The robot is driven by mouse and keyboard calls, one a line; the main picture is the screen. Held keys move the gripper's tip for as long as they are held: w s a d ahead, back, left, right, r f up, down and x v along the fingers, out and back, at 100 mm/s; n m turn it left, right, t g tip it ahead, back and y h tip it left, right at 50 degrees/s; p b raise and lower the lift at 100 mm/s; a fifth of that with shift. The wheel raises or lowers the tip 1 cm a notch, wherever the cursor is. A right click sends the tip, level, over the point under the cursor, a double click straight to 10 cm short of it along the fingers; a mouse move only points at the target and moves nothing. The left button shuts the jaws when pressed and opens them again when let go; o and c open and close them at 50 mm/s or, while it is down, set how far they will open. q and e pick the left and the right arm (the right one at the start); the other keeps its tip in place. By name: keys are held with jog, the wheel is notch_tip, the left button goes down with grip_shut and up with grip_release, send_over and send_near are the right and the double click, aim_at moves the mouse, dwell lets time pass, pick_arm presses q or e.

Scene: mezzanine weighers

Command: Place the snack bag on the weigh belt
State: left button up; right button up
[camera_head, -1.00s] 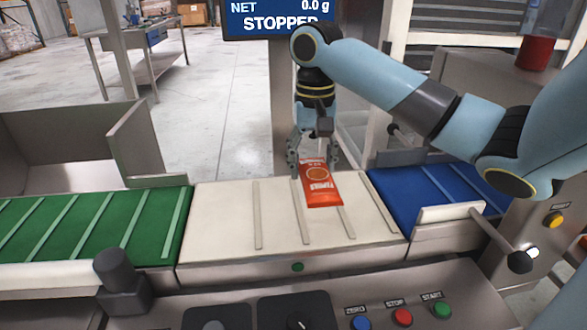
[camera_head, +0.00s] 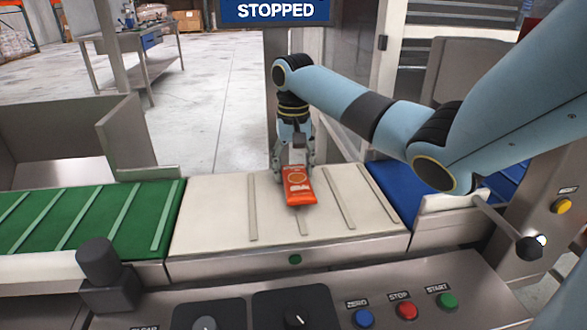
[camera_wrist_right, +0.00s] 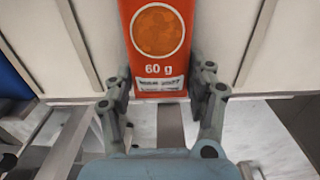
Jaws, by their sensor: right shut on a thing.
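The snack bag (camera_head: 299,190) is orange-red with a round orange emblem and white lettering. My right gripper (camera_head: 293,165) is shut on its far end, with a finger on each side. In the right wrist view the bag (camera_wrist_right: 157,45) reads "60 g" and sits between the fingertips (camera_wrist_right: 160,88). The bag is over the middle of the white weigh belt (camera_head: 222,215); I cannot tell whether it touches the belt. My left gripper is not in view.
A green belt (camera_head: 85,222) adjoins on the left and a blue belt (camera_head: 392,190) on the right. A control panel with zero, stop (camera_head: 404,307) and start buttons runs along the front. The display (camera_head: 275,10) above reads "STOPPED".

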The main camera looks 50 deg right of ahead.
jog(key=o, duration=1.2)
jog(key=shift+f, duration=0.1)
jog(key=shift+c, duration=0.2)
notch_tip(320, 180, up, 12)
jog(key=p, duration=0.2)
jog(key=shift+p, duration=0.35)
